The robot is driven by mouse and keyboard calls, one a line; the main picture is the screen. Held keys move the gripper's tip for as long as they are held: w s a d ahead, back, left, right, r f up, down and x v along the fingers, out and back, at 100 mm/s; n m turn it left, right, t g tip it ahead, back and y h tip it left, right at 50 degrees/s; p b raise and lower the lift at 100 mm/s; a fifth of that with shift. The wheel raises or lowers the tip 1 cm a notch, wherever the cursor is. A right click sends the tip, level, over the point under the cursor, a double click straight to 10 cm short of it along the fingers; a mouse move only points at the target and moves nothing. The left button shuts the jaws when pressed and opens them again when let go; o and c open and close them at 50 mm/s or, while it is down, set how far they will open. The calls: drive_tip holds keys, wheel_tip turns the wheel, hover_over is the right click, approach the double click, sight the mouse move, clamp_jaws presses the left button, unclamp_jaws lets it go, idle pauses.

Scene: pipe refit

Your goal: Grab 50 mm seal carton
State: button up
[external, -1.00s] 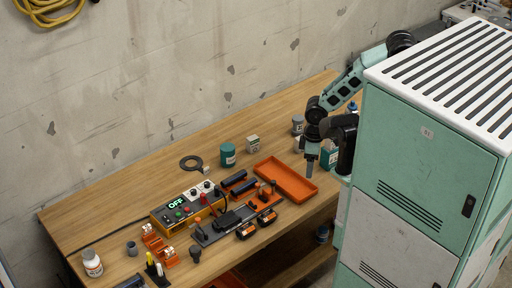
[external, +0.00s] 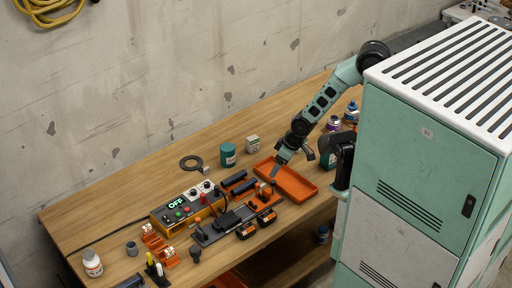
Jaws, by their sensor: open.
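A small pale box with a green label (external: 252,143) stands on the wooden table behind the orange tray. It looks like a carton, but its print is too small to read. My gripper (external: 276,171) points down over the left part of the orange tray (external: 298,188), to the right of and nearer the camera than the box. It is open, apart from the box, and nothing shows in it.
A teal canister (external: 228,154) stands left of the box, close by. The control box (external: 188,206) and orange-black tools crowd the front. Purple-capped (external: 333,124) and blue-capped bottles stand at right. The back left table is clear.

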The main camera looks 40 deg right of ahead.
drive_tip(key=w+d+f+m+t+b, duration=0.2)
drive_tip(key=w+d+f+t+b, duration=0.2)
drive_tip(key=w+f, duration=0.55)
drive_tip(key=m+t+h+b, duration=0.4)
drive_tip(key=t+b, duration=0.2)
drive_tip(key=b, duration=0.1)
approach(255, 140)
drive_tip(key=p+x, duration=0.2)
drive_tip(key=x, duration=1)
drive_tip(key=shift+w+p, duration=0.2)
drive_tip(key=shift+p, duration=0.2)
drive_tip(key=c, duration=1.1)
